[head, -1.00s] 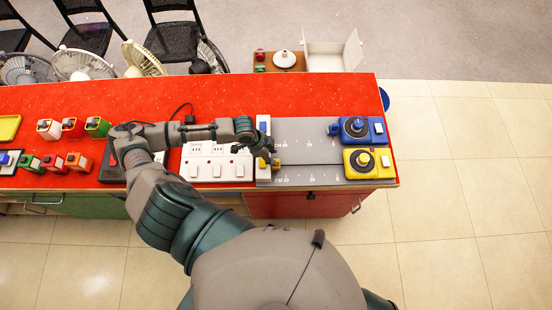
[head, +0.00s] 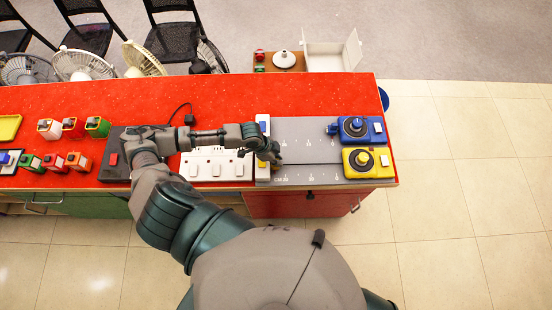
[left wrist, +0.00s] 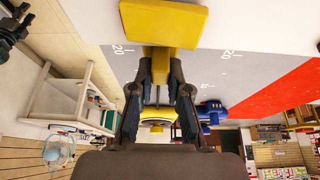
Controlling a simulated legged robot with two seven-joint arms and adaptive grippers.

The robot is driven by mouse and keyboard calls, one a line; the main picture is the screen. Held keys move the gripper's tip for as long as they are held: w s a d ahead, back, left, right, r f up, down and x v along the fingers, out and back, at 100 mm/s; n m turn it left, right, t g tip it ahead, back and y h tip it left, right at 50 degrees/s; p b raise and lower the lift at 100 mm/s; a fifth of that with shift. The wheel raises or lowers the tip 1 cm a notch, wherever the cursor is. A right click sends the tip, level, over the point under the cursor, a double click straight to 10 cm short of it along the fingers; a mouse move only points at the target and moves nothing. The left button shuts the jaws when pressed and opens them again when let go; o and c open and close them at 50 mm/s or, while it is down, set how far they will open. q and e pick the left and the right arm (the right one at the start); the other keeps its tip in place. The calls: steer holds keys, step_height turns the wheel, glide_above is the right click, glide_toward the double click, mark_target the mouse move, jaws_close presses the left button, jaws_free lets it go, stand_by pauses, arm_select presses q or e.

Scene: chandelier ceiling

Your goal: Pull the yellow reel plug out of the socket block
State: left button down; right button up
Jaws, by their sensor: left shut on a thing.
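The yellow reel plug (left wrist: 168,60) shows in the left wrist view as a narrow yellow piece between my fingers. It meets a wider yellow block (left wrist: 165,20); I cannot tell whether a gap separates them. My left gripper (left wrist: 160,76) is shut on the narrow piece. In the head view my left gripper (head: 274,158) is at the left end of the grey board, beside the white socket block (head: 263,178), and hides most of the plug. The yellow reel (head: 365,162) sits at the board's right end; it also shows in the left wrist view (left wrist: 156,114). My right gripper is not in view.
The blue reel (head: 357,129) stands behind the yellow one on the grey board (head: 305,152). A white multi-socket strip (head: 215,170) lies under my left forearm. A black box (head: 113,160) and several small coloured blocks are further left on the red tabletop (head: 200,95).

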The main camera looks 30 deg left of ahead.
arm_select(q)
steer(key=shift+w+d+p, duration=0.3)
steer(key=shift+d, duration=0.25)
steer(key=shift+w+d+p, duration=0.25)
steer(key=shift+d+p, duration=0.05)
steer(key=shift+d, duration=0.25)
steer(key=shift+w+d+f, duration=0.15)
steer(key=shift+w+d, duration=0.05)
steer(key=shift+d+f, duration=0.1)
steer(key=c, duration=1.3)
jaws_free()
steer(key=shift+o, duration=0.9)
steer(key=shift+w, duration=0.15)
